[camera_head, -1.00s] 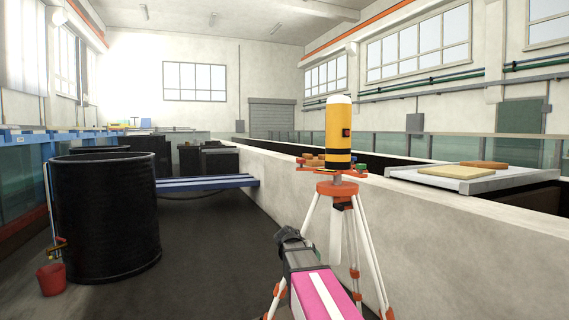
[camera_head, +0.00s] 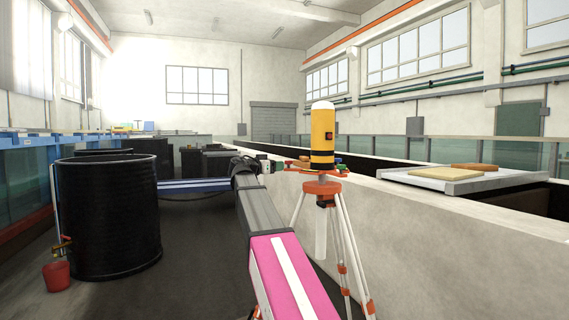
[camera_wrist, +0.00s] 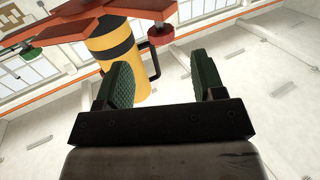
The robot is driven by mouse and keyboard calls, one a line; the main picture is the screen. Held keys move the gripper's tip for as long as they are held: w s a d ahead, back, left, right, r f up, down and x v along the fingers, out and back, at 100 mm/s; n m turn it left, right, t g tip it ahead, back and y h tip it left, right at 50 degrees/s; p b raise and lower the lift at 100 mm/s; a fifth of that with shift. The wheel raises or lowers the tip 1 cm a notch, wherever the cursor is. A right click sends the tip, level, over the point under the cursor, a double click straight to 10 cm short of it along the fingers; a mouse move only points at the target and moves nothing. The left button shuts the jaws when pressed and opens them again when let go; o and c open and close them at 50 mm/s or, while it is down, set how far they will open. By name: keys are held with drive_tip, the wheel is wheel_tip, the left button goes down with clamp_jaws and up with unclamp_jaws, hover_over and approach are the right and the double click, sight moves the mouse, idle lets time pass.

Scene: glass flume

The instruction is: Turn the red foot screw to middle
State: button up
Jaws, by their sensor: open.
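The red foot screw (camera_wrist: 161,35) shows in the wrist view as a round red knob under an arm of the orange base plate (camera_wrist: 95,18). The yellow-and-black instrument (camera_wrist: 112,45) rests on that plate; it also shows upright in the head view (camera_head: 322,138) on an orange-and-white tripod (camera_head: 321,188). A green foot screw (camera_wrist: 28,50) sits at another arm of the plate. My gripper (camera_wrist: 157,62) is open and empty, its fingers pointing toward the red screw, which lies just beyond the tips, apart from them. In the head view my gripper (camera_head: 272,166) is left of the plate.
A long pale wall (camera_head: 440,225) runs behind the tripod. A light board (camera_head: 445,173) lies on a slab at the right. A large black tank (camera_head: 108,215) and a red bucket (camera_head: 56,275) stand at the left.

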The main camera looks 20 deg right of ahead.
sight(289, 162)
drive_tip(key=x, duration=0.3)
drive_tip(key=r+x, duration=0.1)
drive_tip(key=x, duration=0.6)
drive_tip(key=shift+w+d+r, duration=0.15)
drive_tip(key=shift+d, duration=0.05)
drive_tip(key=shift+c, duration=0.4)
drive_tip(key=c, duration=0.9)
